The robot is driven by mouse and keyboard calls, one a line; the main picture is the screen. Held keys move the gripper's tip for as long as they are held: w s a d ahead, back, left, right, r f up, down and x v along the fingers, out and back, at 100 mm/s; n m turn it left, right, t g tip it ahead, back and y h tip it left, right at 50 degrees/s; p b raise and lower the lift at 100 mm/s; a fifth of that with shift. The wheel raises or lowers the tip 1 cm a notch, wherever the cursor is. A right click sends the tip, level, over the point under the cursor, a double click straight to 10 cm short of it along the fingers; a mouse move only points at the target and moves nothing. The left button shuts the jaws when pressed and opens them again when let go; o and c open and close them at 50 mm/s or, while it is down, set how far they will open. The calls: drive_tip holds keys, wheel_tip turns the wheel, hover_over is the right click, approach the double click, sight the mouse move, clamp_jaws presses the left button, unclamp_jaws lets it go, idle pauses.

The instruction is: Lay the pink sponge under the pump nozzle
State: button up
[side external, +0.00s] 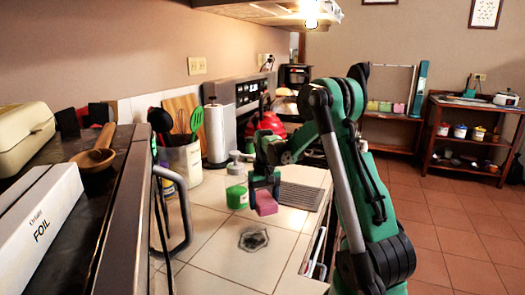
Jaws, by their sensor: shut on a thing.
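The pink sponge (266,203) is between the fingers of my green gripper (263,188), which is shut on it. The sponge seems to hang just above the tiled counter; the gap beneath it is too small to judge. A pale pump bottle (236,168) stands behind and to the left of the sponge, its nozzle at the top.
A grey ridged mat (300,195) lies right of the sponge. A dark drain-like patch (253,239) is on the tiles in front. A utensil crock (183,163) and paper towel roll (219,133) stand at left.

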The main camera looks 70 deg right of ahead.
sight(267, 196)
drive_tip(key=shift+d, duration=0.8)
drive_tip(key=shift+d+f, duration=0.1)
drive_tip(key=shift+f, duration=1.65)
drive_tip(key=o, duration=1.3)
drive_tip(key=shift+f, duration=0.15)
wheel_tip(267, 196, up, 12)
drive_tip(key=shift+r, duration=0.15)
